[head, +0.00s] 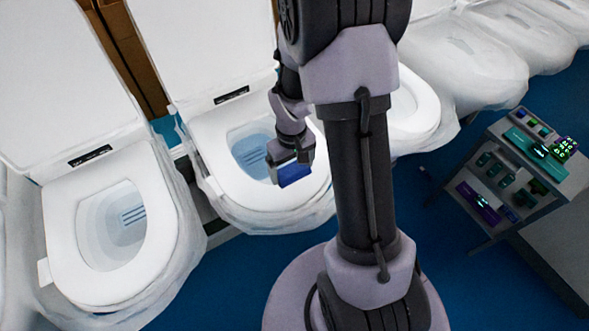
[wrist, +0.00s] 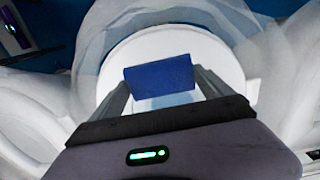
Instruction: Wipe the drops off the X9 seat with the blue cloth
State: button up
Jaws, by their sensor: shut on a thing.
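The blue cloth (head: 294,175) is a small dark-blue block-like piece held in my gripper (head: 290,163). In the wrist view the cloth (wrist: 159,77) spans between the two fingers of my gripper (wrist: 160,84), which is shut on it. In the head view it is over the front right part of the middle toilet's white seat (head: 243,195). I cannot tell whether it touches the seat. The wrist view shows a white seat (wrist: 204,52) around the cloth. I cannot read the labels, so which toilet is X9 is unclear. No drops can be made out.
Another open toilet (head: 62,245) stands at the left, and one (head: 415,110) is partly hidden behind my arm. Plastic-wrapped toilets (head: 465,65) stand at the back right. A grey shelved cart (head: 563,188) with several devices stands at the right.

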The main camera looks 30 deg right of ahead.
jog(key=shift+r+p, duration=0.85)
jog(key=shift+r, duration=0.65)
jog(key=shift+s+f, duration=0.1)
jog(key=shift+f, duration=0.05)
